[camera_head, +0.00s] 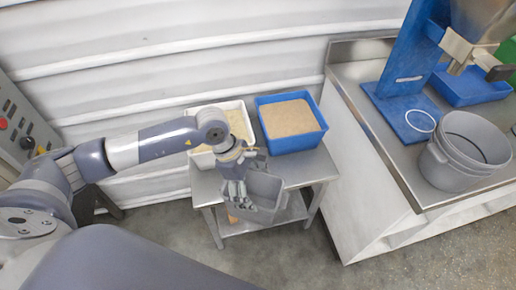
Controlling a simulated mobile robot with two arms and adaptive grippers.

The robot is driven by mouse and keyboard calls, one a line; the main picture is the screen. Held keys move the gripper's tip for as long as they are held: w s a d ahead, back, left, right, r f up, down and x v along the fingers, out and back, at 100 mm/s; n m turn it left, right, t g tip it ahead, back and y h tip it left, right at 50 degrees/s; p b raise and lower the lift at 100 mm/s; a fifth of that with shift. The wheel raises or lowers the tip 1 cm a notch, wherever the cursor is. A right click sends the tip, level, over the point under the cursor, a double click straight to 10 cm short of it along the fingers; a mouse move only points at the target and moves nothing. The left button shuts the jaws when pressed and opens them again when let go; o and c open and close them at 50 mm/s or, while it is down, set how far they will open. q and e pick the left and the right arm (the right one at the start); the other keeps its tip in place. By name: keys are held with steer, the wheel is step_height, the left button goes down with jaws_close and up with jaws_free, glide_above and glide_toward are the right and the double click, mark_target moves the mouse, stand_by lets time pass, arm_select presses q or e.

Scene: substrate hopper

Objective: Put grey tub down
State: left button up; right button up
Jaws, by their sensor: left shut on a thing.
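The grey tub (265,190) hangs tilted at my left gripper (238,190), in front of the small metal table (300,172). My left gripper is shut on the tub at its left side. The tub overlaps the table's front edge in the picture; I cannot tell whether it touches the table. My left arm hides part of the white tray behind it. My right gripper is not in view.
A white tray (246,104) and a blue tray (265,140) of brown material stand on the small table. At right, a steel bench (372,120) carries a blue stand (395,60) with a hopper (480,18), a white ring (420,113) and a grey bucket (450,175).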

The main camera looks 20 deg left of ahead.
mark_target(263, 188)
arm_select(q)
steer(key=w+f+n, duration=0.1)
steer(key=n, duration=0.1)
steer(key=w+f+n+t, duration=0.1)
steer(key=n, duration=0.1)
steer(key=w+n+t, duration=0.1)
steer(key=n, duration=0.1)
steer(key=shift+w+a+f+y, duration=0.25)
steer(key=shift+a+f+y, duration=0.05)
steer(key=shift+f+y, duration=0.1)
steer(key=w+f+b, duration=0.2)
steer(key=w+b, duration=0.2)
steer(key=w, duration=0.2)
steer(key=w+a+f+b, duration=0.1)
steer(key=w+f+b, duration=0.1)
steer(key=w+b, duration=0.2)
steer(key=w, duration=0.3)
steer(key=shift+w+a+f, duration=0.15)
steer(key=shift+w+f, duration=0.15)
steer(key=shift+f, duration=0.05)
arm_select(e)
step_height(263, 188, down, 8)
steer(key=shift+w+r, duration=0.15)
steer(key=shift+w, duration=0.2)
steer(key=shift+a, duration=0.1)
